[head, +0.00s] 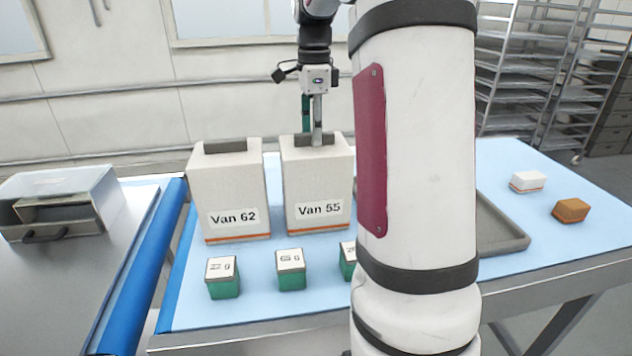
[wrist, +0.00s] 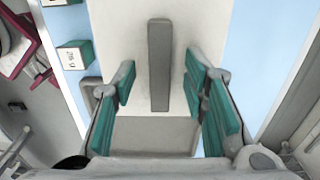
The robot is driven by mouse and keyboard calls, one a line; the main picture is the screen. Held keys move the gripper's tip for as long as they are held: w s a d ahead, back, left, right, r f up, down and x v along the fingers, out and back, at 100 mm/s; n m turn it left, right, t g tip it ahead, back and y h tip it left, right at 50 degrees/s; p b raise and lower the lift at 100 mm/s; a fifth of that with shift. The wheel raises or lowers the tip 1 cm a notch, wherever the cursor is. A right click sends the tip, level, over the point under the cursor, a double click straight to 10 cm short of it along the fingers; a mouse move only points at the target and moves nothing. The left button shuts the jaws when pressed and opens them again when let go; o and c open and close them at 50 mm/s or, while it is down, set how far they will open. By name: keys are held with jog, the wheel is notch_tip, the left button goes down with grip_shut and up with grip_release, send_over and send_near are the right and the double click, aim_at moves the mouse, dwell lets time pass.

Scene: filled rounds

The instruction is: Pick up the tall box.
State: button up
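Two tall off-white boxes with an orange stripe at the base stand side by side on the blue mat: the box labelled "Van 62" (head: 233,190) and the box labelled "Van 55" (head: 318,185). Each has a grey raised bar on top. My gripper (head: 312,138) points down at the top of the "Van 55" box. In the wrist view my gripper (wrist: 160,83) is open, with its teal pads on either side of the grey bar (wrist: 159,65) and gaps on both sides. I cannot tell how far the fingertips are above the box top.
Several small green boxes with white lids (head: 291,270) stand in front. A grey tray (head: 500,232), a small white box (head: 527,181) and a brown box (head: 571,210) are at right. A clear-topped container (head: 60,205) is at left. My arm hides the middle of the table.

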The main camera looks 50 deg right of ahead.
jog(key=shift+f, duration=0.1)
grip_shut()
dwell(0.3)
